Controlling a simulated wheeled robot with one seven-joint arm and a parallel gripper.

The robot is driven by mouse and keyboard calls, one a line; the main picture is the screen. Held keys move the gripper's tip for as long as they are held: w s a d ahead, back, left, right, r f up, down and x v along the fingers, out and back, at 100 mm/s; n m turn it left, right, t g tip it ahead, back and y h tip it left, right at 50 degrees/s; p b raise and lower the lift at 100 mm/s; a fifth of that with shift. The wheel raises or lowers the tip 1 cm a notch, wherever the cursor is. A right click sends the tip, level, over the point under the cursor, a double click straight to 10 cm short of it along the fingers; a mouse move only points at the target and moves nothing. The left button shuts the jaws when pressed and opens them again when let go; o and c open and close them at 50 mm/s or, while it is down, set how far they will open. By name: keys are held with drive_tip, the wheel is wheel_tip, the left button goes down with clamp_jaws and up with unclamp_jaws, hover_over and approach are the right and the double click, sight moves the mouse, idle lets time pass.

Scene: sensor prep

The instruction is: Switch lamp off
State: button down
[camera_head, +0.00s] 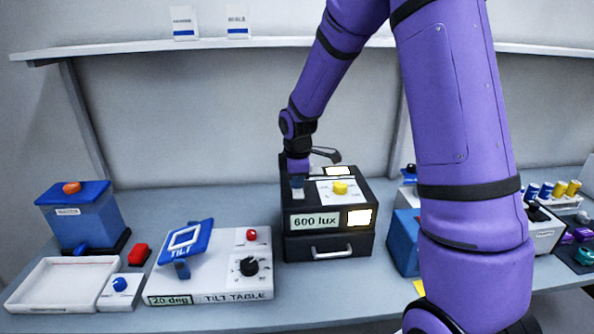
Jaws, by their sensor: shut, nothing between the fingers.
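A black lamp box (305,246) stands on the bench at the centre. Its front has a "600 lux" display (315,222), a bright glowing panel (359,218) and a drawer handle (332,250). A yellow knob (340,187) sits on a white plate on its top, with another bright patch (335,171) behind it. My gripper (297,187) is shut and empty, pointing down at the left part of the box top. Whether it touches the box, and what lies under its tips, I cannot tell.
The tilt table (210,285), with a blue tilted plate (185,241), stands to the left. A blue box (78,216) and white tray (62,284) are farther left. Another blue box (404,243) stands close on the right, partly behind my arm. A shelf (200,45) runs above.

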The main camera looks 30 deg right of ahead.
drive_tip(key=shift+f, duration=0.25)
drive_tip(key=shift+w+d+f, duration=0.1)
drive_tip(key=shift+w+f, duration=0.05)
drive_tip(key=shift+f, duration=0.1)
drive_tip(key=shift+s, duration=0.25)
drive_tip(key=shift+s+a+r, duration=0.2)
drive_tip(key=shift+s+a, duration=0.15)
drive_tip(key=shift+s, duration=0.2)
drive_tip(key=shift+r, duration=0.1)
